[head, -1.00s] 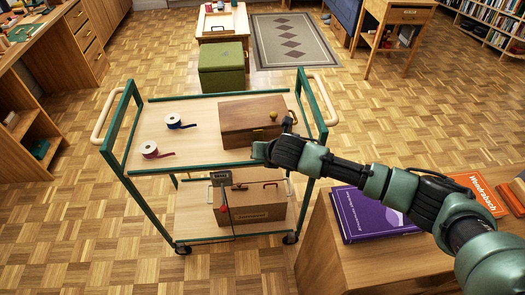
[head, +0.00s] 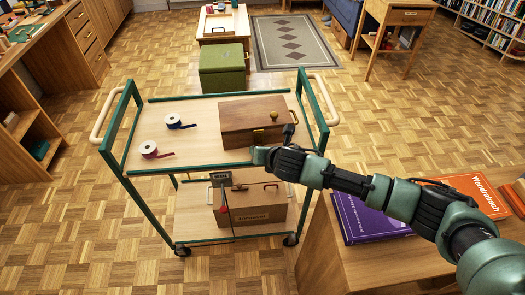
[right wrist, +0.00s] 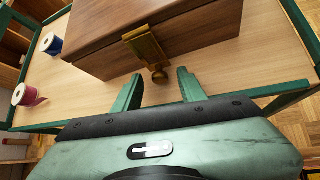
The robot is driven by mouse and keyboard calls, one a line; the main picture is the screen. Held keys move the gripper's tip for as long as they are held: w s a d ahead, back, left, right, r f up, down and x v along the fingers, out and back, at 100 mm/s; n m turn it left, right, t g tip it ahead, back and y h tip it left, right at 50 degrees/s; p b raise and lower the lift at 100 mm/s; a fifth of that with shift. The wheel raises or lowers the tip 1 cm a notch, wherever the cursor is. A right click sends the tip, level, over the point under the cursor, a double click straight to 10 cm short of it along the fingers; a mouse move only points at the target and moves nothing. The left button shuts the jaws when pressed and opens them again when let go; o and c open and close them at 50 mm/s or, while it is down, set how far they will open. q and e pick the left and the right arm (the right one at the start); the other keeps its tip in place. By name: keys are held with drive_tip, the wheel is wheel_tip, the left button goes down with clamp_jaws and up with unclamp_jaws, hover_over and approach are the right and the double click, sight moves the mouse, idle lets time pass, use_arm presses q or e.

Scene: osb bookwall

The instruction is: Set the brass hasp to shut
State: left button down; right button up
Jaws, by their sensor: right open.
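A brown wooden box (head: 240,122) sits on the cart's top shelf with its lid down. Its brass hasp (right wrist: 146,46) is on the front, near the lid's edge, with a small brass knob (right wrist: 158,73) low on it. In the head view the hasp (head: 258,136) is small, and its exact setting cannot be told. My right gripper (right wrist: 159,90) is open and empty, its two fingers pointing at the box front just below the hasp, apart from it. It also shows in the head view (head: 260,156) at the shelf's front edge. My left gripper is out of view.
The green-framed cart (head: 135,169) has a lower shelf with a cardboard box (head: 252,207). A blue ribbon spool (head: 174,121) and a red one (head: 149,149) lie left of the box. A wooden table (head: 335,262) with books stands at right, under my arm.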

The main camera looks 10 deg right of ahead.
drive_tip(key=v, duration=0.7)
drive_tip(key=shift+s+r, duration=0.2)
drive_tip(key=shift+s, duration=0.15)
drive_tip(key=shift+d, duration=0.1)
